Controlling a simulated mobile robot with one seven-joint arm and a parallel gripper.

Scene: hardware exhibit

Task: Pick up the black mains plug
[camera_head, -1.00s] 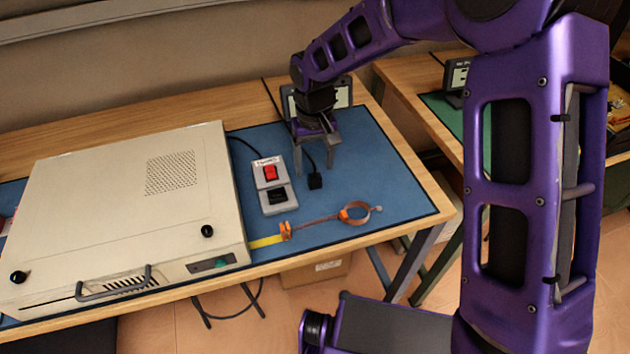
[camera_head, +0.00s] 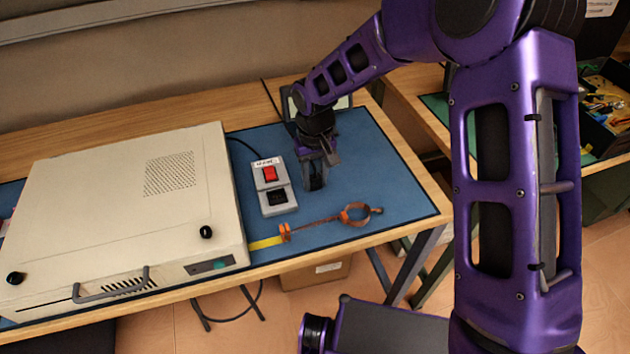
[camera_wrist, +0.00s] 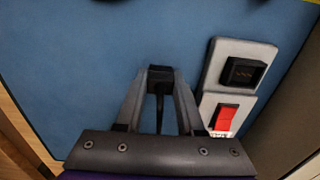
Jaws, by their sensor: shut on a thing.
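The black mains plug (camera_wrist: 160,74) shows in the wrist view between the fingertips of my gripper (camera_wrist: 158,76), with its cord running back between the fingers. The fingers are shut on the plug. In the head view my gripper (camera_head: 315,182) is low over the blue mat, right of the grey switch box, and the plug is mostly hidden by the fingers there. I cannot tell whether the plug still touches the mat.
A grey switch box (camera_head: 283,199) with a red rocker (camera_wrist: 224,118) and a black socket (camera_wrist: 243,71) stands close beside my gripper. A large beige case (camera_head: 120,215) fills the left. A copper ring tool (camera_head: 325,222) lies in front. The blue mat (camera_head: 390,175) is clear to the right.

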